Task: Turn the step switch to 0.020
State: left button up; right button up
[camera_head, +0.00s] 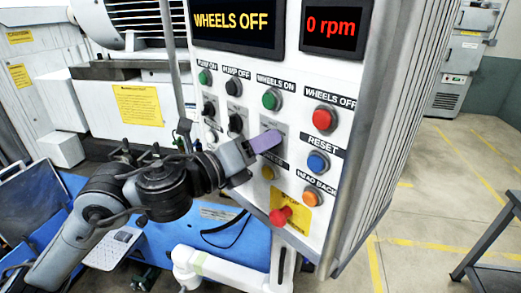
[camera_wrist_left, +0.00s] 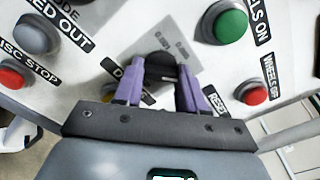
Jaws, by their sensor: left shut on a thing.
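The step switch is a black knob (camera_wrist_left: 160,67) on a grey plate (camera_wrist_left: 181,36) in the left wrist view. Small printed marks on the plate are too blurred to read surely, so I cannot tell its setting. My left gripper (camera_wrist_left: 159,88) has its two purple fingers on either side of the knob, shut on it. In the head view the left gripper (camera_head: 266,141) reaches the control panel (camera_head: 238,182) from the left, and its fingers hide most of the knob. My right gripper is not in view.
A green button (camera_head: 271,99) sits above the gripper. A red button (camera_head: 324,119), a blue button (camera_head: 318,162) and an orange button (camera_head: 312,195) are to the right. A red knob (camera_head: 281,215) is below. The displays read "WHEELS OFF" and "0 rpm".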

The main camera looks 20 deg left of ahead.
pick_arm(q)
jog(key=shift+m, duration=0.3)
jog(key=o, duration=1.1)
jog(key=shift+c, duration=0.2)
jog(key=shift+s, duration=0.1)
jog(key=b+v, duration=0.1)
jog(key=v, duration=0.9)
jog(key=shift+s+a, duration=0.2)
jog(key=shift+s, duration=0.05)
